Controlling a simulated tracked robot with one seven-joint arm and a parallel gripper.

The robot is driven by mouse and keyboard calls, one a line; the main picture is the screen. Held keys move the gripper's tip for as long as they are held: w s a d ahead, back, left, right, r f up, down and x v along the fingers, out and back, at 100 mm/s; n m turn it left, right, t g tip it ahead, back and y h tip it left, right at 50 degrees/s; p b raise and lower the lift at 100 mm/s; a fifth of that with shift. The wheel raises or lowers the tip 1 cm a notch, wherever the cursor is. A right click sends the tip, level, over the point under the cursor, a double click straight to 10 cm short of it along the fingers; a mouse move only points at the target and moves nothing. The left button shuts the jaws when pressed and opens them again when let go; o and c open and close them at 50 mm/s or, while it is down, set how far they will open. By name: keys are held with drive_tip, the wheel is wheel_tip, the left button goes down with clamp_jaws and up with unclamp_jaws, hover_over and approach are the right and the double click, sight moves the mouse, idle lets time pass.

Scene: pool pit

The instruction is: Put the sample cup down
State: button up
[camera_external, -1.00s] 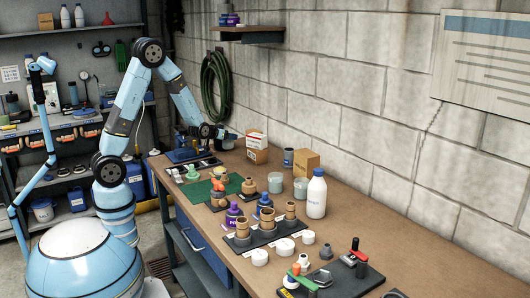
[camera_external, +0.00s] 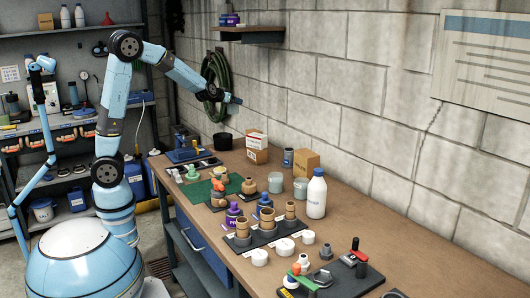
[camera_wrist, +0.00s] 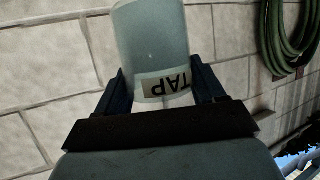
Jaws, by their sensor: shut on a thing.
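The sample cup (camera_wrist: 152,45) is a pale, translucent grey-green cup with a white label reading TAP, upside down in the wrist view. My gripper (camera_wrist: 162,84) is shut on it, one dark finger on each side. In the external view my gripper (camera_external: 238,100) is raised well above the far end of the bench, in front of the wall. The cup cannot be made out there.
The wooden bench (camera_external: 395,255) holds a white bottle (camera_external: 316,195), two pale cups (camera_external: 275,182), cardboard boxes (camera_external: 305,161), a green mat (camera_external: 200,190) and a dark rack (camera_external: 262,240) of brown containers. A green hose (camera_external: 209,75) hangs on the wall near my gripper.

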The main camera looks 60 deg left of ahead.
drive_tip(key=shift+w+a, duration=0.1)
drive_tip(key=shift+w, duration=0.35)
drive_tip(key=shift+w+a+f, duration=0.35)
drive_tip(key=shift+w+f, duration=1.75)
drive_tip(key=shift+w, duration=0.05)
drive_tip(key=shift+w+a+f, duration=0.4)
drive_tip(key=shift+w+f, duration=1.75)
drive_tip(key=shift+w, duration=0.05)
drive_tip(key=shift+w+a+f, duration=0.35)
drive_tip(key=shift+w+f, duration=1.75)
drive_tip(key=shift+w, duration=0.05)
drive_tip(key=o, duration=1.1)
drive_tip(key=shift+o, duration=0.2)
drive_tip(key=v, duration=1.2)
